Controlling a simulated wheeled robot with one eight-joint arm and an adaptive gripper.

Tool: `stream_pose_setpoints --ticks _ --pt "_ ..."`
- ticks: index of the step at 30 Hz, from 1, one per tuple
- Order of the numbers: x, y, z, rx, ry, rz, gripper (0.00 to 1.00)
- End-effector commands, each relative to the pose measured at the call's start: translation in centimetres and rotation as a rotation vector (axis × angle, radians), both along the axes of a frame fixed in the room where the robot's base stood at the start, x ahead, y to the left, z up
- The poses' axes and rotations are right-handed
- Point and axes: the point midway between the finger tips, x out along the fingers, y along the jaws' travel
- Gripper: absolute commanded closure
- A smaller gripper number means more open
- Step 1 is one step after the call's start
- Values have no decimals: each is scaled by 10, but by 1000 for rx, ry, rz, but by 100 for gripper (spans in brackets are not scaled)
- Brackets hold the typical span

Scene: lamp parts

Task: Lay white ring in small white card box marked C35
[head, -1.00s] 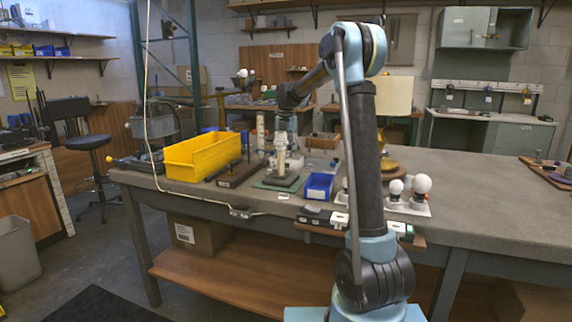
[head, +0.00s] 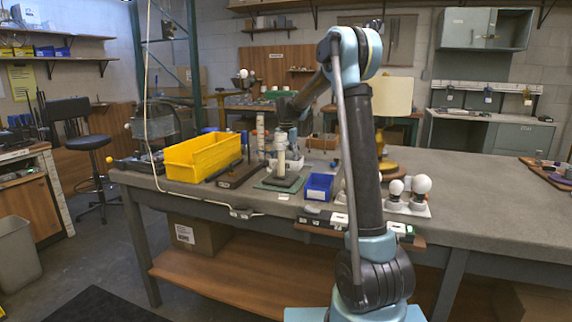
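My gripper (head: 284,143) hangs below my wrist, over the middle of the workbench, near the top of a pale upright post (head: 281,163). It is small and partly merged with the things behind it, so I cannot see its fingers clearly or whether it holds anything. I cannot make out the white ring for certain. Small white boxes (head: 339,220) stand on a wooden ledge at the bench's front edge, partly behind my arm. Their markings are too small to read, so I cannot tell which is C35.
A yellow bin (head: 203,157) stands left of the post. A blue bin (head: 319,186) is right of it. White bulbs (head: 421,184) stand on a base right of my arm. A lamp with a cream shade (head: 392,97) is behind.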

Motion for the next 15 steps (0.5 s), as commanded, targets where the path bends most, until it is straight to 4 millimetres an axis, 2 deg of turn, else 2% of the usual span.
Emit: stream_pose_setpoints --ticks 8,11,15 --pt "0 0 2 0 0 0 45" --pt "0 0 10 0 0 0 45" --pt "0 0 31 0 0 0 45"
